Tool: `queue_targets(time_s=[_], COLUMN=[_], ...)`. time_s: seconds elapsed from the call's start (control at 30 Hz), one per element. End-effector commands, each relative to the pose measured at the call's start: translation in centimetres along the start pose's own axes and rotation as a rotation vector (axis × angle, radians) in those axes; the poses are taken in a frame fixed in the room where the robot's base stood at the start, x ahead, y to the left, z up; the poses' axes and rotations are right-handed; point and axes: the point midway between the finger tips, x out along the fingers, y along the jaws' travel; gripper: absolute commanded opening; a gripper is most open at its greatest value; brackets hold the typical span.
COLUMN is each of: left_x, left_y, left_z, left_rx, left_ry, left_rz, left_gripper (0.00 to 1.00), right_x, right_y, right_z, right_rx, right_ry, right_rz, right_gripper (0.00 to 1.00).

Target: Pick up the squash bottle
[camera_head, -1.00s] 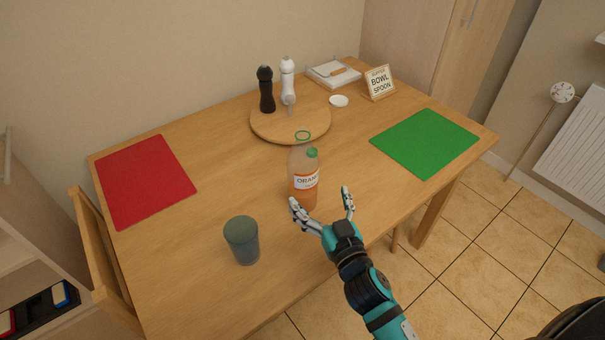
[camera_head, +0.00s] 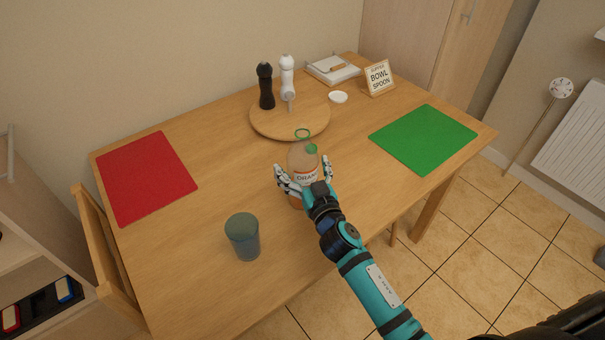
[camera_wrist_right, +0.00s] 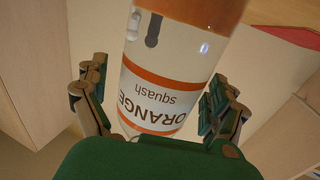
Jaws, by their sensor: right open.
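The squash bottle (camera_head: 303,158) stands upright near the middle of the table, with a green cap, a green ring at the top and an orange and white label. My right gripper (camera_head: 304,174) is open, with one finger on each side of the bottle. In the right wrist view the bottle (camera_wrist_right: 175,70) appears upside down between the spread fingers of the gripper (camera_wrist_right: 160,105), with gaps visible on both sides. The gripper hides the bottle's lower part in the head view. My left gripper is not in view.
A blue-grey cup (camera_head: 243,237) stands left of my right arm. Behind the bottle is a round board (camera_head: 262,126) with a black mill (camera_head: 265,87) and a white mill (camera_head: 287,78). A red mat (camera_head: 146,176) and a green mat (camera_head: 424,138) lie at the sides.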

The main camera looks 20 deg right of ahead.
Motion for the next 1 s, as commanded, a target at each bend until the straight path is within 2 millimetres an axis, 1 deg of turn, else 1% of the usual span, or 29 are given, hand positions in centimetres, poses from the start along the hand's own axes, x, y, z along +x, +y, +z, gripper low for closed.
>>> queue_targets(time_s=[0.03,0.07,0.57,0.6,1.0], left_x=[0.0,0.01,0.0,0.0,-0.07], left_y=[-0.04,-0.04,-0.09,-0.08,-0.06], left_z=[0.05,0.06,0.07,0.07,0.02], left_rx=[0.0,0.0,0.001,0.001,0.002], left_ry=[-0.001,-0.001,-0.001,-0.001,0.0], left_rz=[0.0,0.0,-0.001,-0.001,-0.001], left_gripper=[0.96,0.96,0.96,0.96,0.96], right_x=[-0.01,-0.02,-0.05,-0.05,-0.02], right_y=[-0.01,0.0,0.01,0.01,-0.01], right_z=[0.0,0.0,-0.01,-0.01,-0.35], right_rx=[0.0,0.0,0.0,0.001,0.001], right_ry=[0.0,0.0,0.0,0.0,0.004], right_rz=[0.0,0.0,0.0,0.0,-0.001], right_gripper=[0.94,0.9,0.24,0.22,0.22])
